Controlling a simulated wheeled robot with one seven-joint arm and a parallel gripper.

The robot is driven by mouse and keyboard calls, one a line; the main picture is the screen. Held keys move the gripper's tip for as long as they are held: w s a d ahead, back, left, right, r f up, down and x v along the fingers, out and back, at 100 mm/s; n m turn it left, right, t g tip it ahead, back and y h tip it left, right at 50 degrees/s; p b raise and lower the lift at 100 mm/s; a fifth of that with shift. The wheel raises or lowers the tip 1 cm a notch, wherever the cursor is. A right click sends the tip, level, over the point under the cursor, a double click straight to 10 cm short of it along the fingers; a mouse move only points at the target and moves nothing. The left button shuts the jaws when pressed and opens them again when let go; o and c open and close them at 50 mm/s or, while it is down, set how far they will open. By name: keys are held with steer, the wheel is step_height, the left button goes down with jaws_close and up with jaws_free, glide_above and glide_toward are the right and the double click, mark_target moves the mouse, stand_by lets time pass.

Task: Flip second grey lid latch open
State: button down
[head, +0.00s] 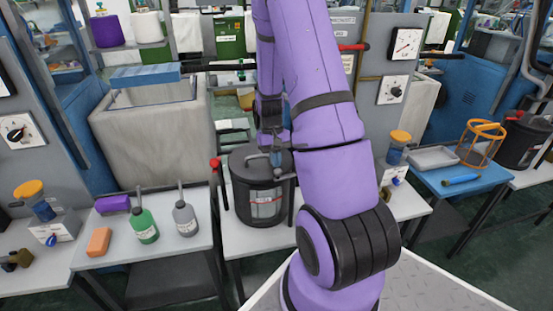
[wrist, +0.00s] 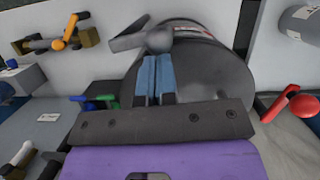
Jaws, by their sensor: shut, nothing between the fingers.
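A dark grey drum with a lid (head: 244,163) stands on the white bench in the middle of the head view, with a pale label low on its front. In the wrist view the drum (wrist: 215,75) fills the upper middle. In the head view my gripper (head: 276,160) is over the lid, and my arm hides part of the drum's right side.
A red-topped lever (head: 215,164) stands just left of the drum. A green bottle (head: 143,226), a grey bottle (head: 185,218) and an orange block (head: 98,241) are on the left bench. Another dark drum (head: 522,140) and an orange basket (head: 481,143) stand at right.

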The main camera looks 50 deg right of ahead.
steer(key=n, duration=0.1)
steer(key=s+a+n, duration=0.1)
steer(key=shift+n+h, duration=0.3)
steer(key=shift+h, duration=0.1)
steer(key=shift+s+a+n+h, duration=0.2)
steer(key=shift+s+n, duration=0.05)
steer(key=shift+n, duration=0.35)
steer(key=shift+s+a+n+h, duration=0.15)
steer(key=shift+s+n+h, duration=0.1)
steer(key=shift+n, duration=0.35)
steer(key=shift+w, duration=0.1)
steer(key=shift+w+r, duration=0.1)
steer(key=shift+w, duration=0.25)
steer(key=w, duration=0.1)
steer(key=w+r, duration=0.1)
steer(key=w+d+r, duration=0.1)
steer(key=w, duration=0.1)
steer(key=v, duration=0.8)
steer(key=shift+r, duration=0.25)
steer(key=shift+s, duration=0.1)
